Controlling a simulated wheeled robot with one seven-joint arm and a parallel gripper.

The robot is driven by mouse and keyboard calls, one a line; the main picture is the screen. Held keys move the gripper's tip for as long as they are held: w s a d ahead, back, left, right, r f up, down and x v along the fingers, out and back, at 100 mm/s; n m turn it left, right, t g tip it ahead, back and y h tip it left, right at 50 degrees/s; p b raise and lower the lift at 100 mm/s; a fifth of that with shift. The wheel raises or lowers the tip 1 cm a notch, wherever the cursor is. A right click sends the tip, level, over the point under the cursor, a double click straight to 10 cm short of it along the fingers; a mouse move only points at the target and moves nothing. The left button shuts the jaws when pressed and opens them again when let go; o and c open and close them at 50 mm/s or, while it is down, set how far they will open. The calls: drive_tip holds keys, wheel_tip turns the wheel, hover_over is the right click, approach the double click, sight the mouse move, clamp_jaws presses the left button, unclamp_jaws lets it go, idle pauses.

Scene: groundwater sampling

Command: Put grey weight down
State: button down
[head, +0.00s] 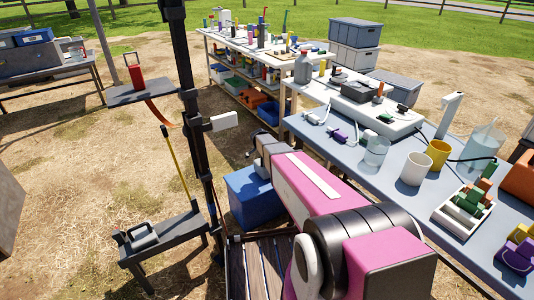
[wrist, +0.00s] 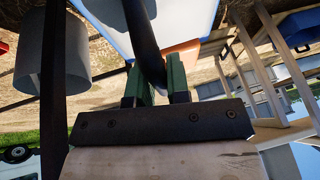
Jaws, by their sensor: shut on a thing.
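My gripper (wrist: 152,84) shows in the wrist view, with green pads on its fingers. It is shut on a dark, curved, bar-like thing (wrist: 143,35) that runs up out of the picture; I cannot tell whether this is part of the grey weight. In the head view my gripper is hidden behind my pink arm. A grey block with a handle (head: 143,236), possibly a grey weight, rests on a low dark platform (head: 172,240) at the left. A grey cylinder (wrist: 72,50) shows at the left of the wrist view, beside the gripper.
A dark upright post (head: 187,110) stands left of my arm. A red handled object (head: 136,76) sits on a small raised shelf (head: 150,92). A blue box (head: 247,197) is beside my arm. A crowded blue-grey table (head: 345,150) is at the right. Bare ground lies at the left.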

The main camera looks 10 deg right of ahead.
drive_tip(key=shift+f, duration=0.7)
drive_tip(key=c, duration=1.1)
unclamp_jaws()
drive_tip(key=v, duration=1.2)
drive_tip(key=s+d+r+n+g+y, duration=0.1)
drive_tip(key=s+n, duration=0.6)
drive_tip(key=s, duration=0.7)
drive_tip(key=s+d+r+n+g+y, duration=0.1)
drive_tip(key=s+n, duration=0.5)
drive_tip(key=s, duration=0.8)
drive_tip(key=shift+s+d+r+n+g+y, duration=0.3)
drive_tip(key=shift+s+d+n+g+y, duration=0.1)
drive_tip(key=shift+d+g+y, duration=0.4)
